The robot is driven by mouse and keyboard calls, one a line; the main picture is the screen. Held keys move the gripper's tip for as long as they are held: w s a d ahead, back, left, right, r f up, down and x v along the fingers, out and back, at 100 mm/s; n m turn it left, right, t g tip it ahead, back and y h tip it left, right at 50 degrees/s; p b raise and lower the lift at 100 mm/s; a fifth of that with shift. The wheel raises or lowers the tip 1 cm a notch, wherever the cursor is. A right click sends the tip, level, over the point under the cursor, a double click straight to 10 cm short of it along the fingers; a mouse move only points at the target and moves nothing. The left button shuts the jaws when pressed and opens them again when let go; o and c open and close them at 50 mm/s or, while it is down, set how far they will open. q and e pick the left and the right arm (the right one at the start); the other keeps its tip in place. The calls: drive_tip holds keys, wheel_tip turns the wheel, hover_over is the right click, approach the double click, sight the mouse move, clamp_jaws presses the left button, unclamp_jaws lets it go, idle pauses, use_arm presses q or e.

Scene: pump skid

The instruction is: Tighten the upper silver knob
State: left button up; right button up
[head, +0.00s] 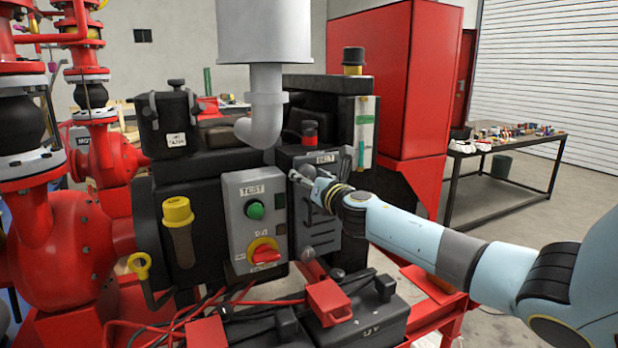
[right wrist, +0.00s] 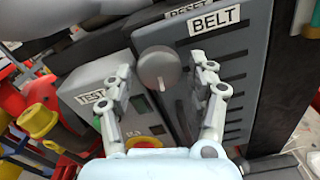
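The upper silver knob (right wrist: 158,68) is a round grey knob with a raised bar across its face, on the dark slotted panel below the BELT label (right wrist: 214,20). In the right wrist view it shows between the fingertips of my right gripper (right wrist: 165,72), with clear gaps on both sides. In the head view my right gripper (head: 308,184) is open at the upper part of this panel, and its fingers partly hide the knob. A lower silver knob (head: 308,254) shows near the panel's bottom. My left gripper is in neither view.
Left of the panel is a grey TEST box (head: 232,215) with a green button (head: 255,210) and a red switch (head: 265,253). A grey pipe (head: 266,100) hangs above. A battery (head: 355,320) with red clamps and cables sits below.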

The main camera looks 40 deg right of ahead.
drive_tip(key=shift+o, duration=0.3)
drive_tip(key=shift+r, duration=0.1)
drive_tip(key=v, duration=1.2)
